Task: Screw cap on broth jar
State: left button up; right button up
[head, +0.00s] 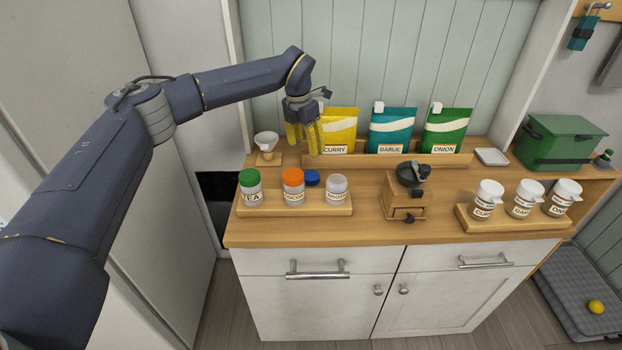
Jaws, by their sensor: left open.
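The broth jar (337,190) stands upright on a wooden tray (296,211) at the left of the counter. It has no coloured lid on it, and its label is partly readable. A blue cap (312,177) lies just to its left, behind the orange-lidded cocoa jar (293,187). A green-lidded tea jar (250,187) stands at the tray's left end. My left gripper (303,143) has yellow fingers pointing down, open and empty, above and behind the blue cap, in front of the curry pouch. My right gripper is not in view.
Curry (338,129), garlic (391,132) and onion (447,132) pouches stand in a wooden rack behind. A white funnel (266,142) is at left, a grinder (405,190) mid-counter. White-lidded jars (523,200) and a green box (558,143) are at right.

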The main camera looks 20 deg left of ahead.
pick_arm(q)
send_over(311, 175)
jog(key=f, duration=0.8)
jog(key=shift+s+a+f, duration=0.1)
jog(key=shift+s+a, duration=0.15)
jog(key=shift+s, duration=0.1)
jog(key=shift+f, duration=0.1)
jog(key=shift+w+d+f, duration=0.15)
jog(key=shift+f, duration=1.1)
jog(key=shift+w+d+f, duration=0.1)
jog(key=shift+w+f, duration=0.05)
jog(key=shift+f, duration=1.05)
jog(key=c, duration=0.6)
